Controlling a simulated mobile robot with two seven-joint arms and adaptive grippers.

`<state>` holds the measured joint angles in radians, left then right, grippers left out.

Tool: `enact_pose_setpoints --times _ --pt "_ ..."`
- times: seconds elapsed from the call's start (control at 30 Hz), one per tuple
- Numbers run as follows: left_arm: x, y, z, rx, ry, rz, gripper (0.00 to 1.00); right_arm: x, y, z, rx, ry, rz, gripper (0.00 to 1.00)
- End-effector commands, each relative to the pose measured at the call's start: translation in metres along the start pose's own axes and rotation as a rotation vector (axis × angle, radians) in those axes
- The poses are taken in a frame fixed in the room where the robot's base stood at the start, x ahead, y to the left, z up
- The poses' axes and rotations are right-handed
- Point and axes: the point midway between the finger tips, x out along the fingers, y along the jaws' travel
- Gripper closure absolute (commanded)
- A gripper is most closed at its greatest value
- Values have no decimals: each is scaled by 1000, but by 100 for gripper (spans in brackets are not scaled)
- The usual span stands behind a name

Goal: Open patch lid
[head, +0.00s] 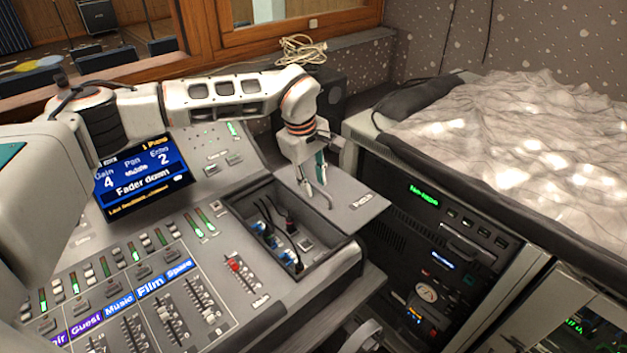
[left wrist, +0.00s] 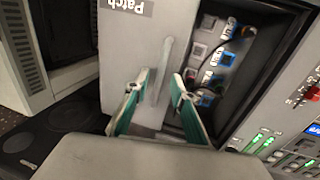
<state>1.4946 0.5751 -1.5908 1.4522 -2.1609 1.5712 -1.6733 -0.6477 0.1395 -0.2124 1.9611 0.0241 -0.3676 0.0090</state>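The grey patch lid (head: 352,212), marked "Patch", lies to the right of the open patch bay (head: 300,262). It also shows in the left wrist view (left wrist: 125,45). Blue plugs and dark cables are visible in the bay. My left gripper (head: 312,179) is over the lid, pointing down at its bar handle (head: 326,199). In the left wrist view the teal fingers of the gripper (left wrist: 160,80) stand apart on either side of the handle (left wrist: 165,62), with gaps visible. Whether a finger touches it I cannot tell. I cannot make out my right gripper.
The fader panel (head: 215,300) and a tilted blue screen (head: 140,178) are left of the bay. A dark equipment rack (head: 440,255) stands right of the lid, below a surface with a crumpled pale cover (head: 500,125). A coiled cable (head: 302,50) lies behind.

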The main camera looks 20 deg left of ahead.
Motion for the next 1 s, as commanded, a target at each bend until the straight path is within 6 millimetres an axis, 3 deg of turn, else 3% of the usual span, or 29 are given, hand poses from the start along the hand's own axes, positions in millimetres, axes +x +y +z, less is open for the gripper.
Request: enact_pose_setpoints --times 0.37,0.8,1.0 --pt "-9 1 0 0 0 2 76 -1 0 2 -2 -4 0 60" --pt "-91 0 0 1 1 3 76 0 0 0 0 -1 0 60" --pt "-114 0 0 -1 1 2 76 0 0 0 0 0 0 60"
